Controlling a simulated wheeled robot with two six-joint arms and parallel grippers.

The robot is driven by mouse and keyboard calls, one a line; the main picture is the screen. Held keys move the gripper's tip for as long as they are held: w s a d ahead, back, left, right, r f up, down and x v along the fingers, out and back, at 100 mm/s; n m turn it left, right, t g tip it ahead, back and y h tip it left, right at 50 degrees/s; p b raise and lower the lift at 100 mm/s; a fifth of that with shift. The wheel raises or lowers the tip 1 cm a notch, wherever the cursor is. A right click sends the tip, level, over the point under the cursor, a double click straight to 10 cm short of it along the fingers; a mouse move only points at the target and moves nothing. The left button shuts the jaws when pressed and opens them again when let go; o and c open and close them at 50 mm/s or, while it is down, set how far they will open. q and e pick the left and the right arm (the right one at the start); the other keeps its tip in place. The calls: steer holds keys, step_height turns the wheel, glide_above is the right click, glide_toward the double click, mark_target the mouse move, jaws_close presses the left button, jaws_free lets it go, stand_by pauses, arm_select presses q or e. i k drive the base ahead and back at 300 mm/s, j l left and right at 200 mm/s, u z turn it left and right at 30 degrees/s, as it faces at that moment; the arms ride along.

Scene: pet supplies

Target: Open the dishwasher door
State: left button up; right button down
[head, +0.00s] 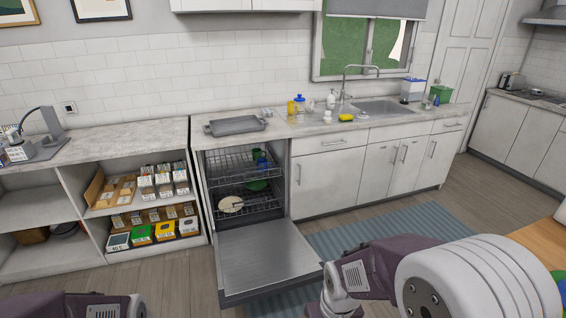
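The dishwasher (243,180) stands under the counter, left of the sink cabinets. Its door (265,252) is folded down and lies roughly level in front of the opening, with its metal inner face up. Two wire racks show inside, holding a plate (230,204), a green bowl (256,185) and blue and green cups (260,158). My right arm comes in from the lower right, and part of it is near the door's right front corner. Only a little of my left arm shows at the bottom left. Neither gripper shows.
A grey tray (235,125) lies on the counter above the dishwasher. Shelves with several boxes (165,184) stand to the left. A blue striped rug (405,232) lies on the floor to the right. A wooden table edge (543,240) is at the far right.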

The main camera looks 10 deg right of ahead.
mark_target(261, 261)
steer(key=i+l+z, duration=0.15)
steer(key=i+l, duration=0.25)
steer(key=i+l+z, duration=0.2)
steer(key=i, duration=0.3)
steer(key=l, duration=0.1)
